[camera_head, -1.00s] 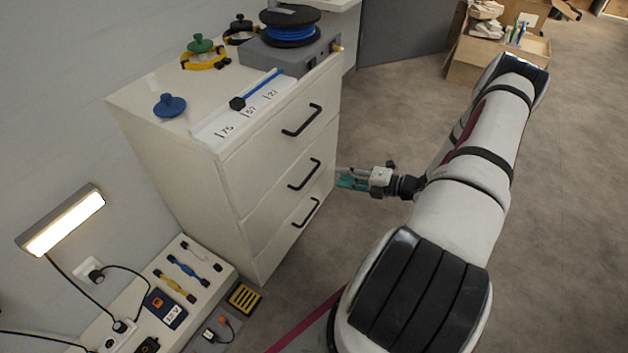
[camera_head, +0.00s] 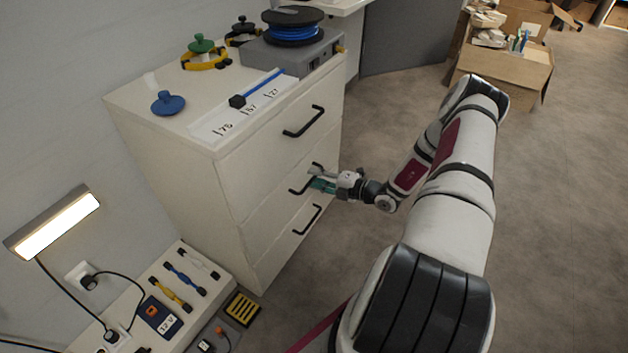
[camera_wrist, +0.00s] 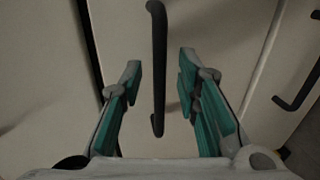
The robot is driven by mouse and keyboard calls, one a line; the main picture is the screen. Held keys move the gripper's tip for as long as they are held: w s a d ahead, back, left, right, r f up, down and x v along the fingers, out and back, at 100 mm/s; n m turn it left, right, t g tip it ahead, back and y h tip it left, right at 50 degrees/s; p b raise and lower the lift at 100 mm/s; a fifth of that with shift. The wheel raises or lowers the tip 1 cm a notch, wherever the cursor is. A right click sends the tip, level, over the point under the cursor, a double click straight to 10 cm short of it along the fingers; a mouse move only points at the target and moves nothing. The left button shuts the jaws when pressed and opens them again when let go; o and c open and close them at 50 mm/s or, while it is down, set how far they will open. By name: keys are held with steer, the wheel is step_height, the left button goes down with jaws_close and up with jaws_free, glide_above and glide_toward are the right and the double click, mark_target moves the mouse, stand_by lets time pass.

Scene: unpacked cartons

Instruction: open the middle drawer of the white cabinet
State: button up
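The white cabinet (camera_head: 175,185) has three drawers with black bar handles. The middle drawer (camera_head: 262,192) is closed, and its handle (camera_head: 296,188) is partly covered by my gripper (camera_head: 318,182) in the head view. In the wrist view the middle handle (camera_wrist: 158,70) stands between the two teal fingers of my gripper (camera_wrist: 158,95). The fingers are open, with a gap on each side of the bar. I see no finger touching it.
The top handle (camera_head: 304,121) and bottom handle (camera_head: 308,219) lie close above and below. A grey box with a blue cable spool (camera_head: 292,36) stands on the cabinet. A low bench (camera_head: 185,270) is at the lower left. Floor at the right is clear up to cartons (camera_head: 508,65).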

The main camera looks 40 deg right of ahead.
steer(key=shift+w+a+f, duration=0.1)
steer(key=shift+w+a, duration=0.15)
steer(key=shift+w, duration=0.35)
jaws_close()
steer(key=f+v, duration=0.2)
steer(key=v, duration=1)
steer(key=s+f+v, duration=0.1)
steer(key=f+v, duration=0.2)
steer(key=v, duration=1)
steer(key=shift+s+d+f+p, duration=0.2)
steer(key=shift+s+d+p, duration=0.05)
steer(key=shift+s+p, duration=0.2)
jaws_free()
steer(key=shift+w, duration=0.1)
